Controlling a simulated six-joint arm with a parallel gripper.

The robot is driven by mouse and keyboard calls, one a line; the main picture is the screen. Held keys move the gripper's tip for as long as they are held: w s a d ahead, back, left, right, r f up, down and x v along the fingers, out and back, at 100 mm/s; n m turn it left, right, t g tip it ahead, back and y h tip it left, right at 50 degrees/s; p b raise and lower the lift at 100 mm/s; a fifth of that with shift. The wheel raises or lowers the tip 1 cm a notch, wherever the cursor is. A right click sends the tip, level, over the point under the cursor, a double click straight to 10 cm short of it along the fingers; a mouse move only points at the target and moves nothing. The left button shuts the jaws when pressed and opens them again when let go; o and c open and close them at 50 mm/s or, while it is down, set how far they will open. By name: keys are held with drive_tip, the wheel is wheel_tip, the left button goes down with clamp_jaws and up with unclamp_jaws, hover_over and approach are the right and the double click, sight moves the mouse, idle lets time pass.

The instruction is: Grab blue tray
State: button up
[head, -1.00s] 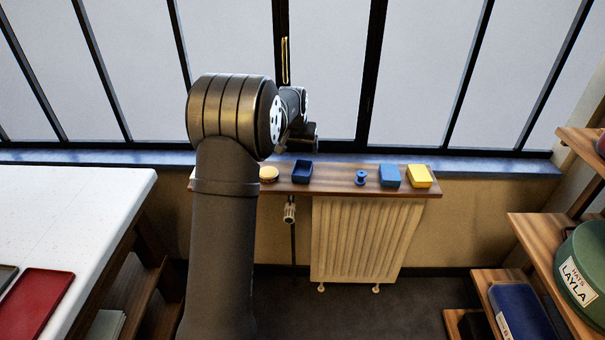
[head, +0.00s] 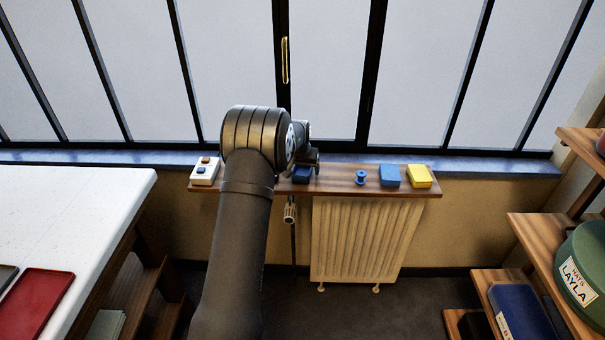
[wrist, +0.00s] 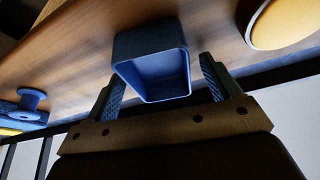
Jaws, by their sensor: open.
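The blue tray (head: 302,175) is a small, open, dark blue box on the wooden shelf above the radiator. It is partly covered by my gripper (head: 311,166) in the head view. In the wrist view the tray (wrist: 150,47) lies ahead, its hollow inside showing. My gripper (wrist: 161,72) is open and empty, with one ribbed finger to each side of the tray's near end. I see gaps between the fingers and the tray walls. How far the fingertips are above the shelf is hard to tell.
A blue spool (head: 361,178), a blue block (head: 390,176) and a yellow block (head: 419,176) stand to the right on the shelf (head: 335,187). A white box (head: 205,172) stands at its left end. A round tan-topped thing (wrist: 285,22) is beside the tray. The window is close behind.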

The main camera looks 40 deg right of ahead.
drive_tip(key=c, duration=1.1)
